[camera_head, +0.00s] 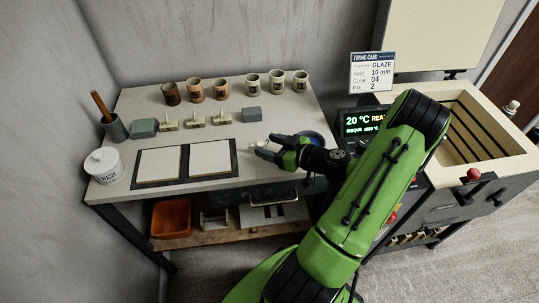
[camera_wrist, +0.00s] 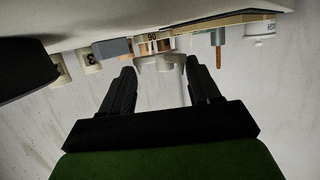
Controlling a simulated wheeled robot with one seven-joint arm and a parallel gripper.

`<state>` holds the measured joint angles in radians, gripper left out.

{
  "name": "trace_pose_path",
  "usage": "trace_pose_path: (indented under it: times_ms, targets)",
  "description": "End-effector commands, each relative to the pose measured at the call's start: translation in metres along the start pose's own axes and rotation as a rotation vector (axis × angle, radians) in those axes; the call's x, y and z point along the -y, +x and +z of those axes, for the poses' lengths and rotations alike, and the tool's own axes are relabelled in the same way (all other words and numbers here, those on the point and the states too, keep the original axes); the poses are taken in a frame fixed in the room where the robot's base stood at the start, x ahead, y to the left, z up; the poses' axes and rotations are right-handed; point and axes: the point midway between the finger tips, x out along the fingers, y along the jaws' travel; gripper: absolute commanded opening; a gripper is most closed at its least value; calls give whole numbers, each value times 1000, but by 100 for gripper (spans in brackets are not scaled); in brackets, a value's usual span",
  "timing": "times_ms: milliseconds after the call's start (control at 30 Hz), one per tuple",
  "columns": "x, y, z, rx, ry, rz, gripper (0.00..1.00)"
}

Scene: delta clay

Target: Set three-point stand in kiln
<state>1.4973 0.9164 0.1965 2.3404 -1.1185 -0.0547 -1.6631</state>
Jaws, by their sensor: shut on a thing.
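My gripper (camera_head: 266,149) is above the right part of the worktable, its fingers pointing left. In the wrist view my gripper (camera_wrist: 160,80) is shut on a small pale piece (camera_wrist: 158,62) between the fingertips, which looks like a three-point stand; its full shape is unclear. The piece shows only as a pale bit at the fingers in the head view. Several small cream pieces, one of them a stand-like piece (camera_head: 195,121), sit in a row on the table. The kiln (camera_head: 513,141) stands open at the right, its lid (camera_head: 440,35) raised. My arm covers part of its front left.
A firing card (camera_head: 372,72) and kiln display (camera_head: 366,122) stand between table and kiln.

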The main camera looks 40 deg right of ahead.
Motion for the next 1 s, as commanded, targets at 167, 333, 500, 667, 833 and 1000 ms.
trace_pose_path:
  times_ms: [167, 333, 500, 667, 833, 1000]
  targets:
    - [0, 10, 31, 0, 0, 1, 28]
    - [0, 9, 28, 0, -1, 1, 28]
    - [0, 10, 32, 0, -1, 1, 28]
    - [0, 10, 31, 0, 0, 0, 83]
    - [0, 9, 30, 0, 0, 0, 87]
    - [0, 9, 30, 0, 1, 0, 87]
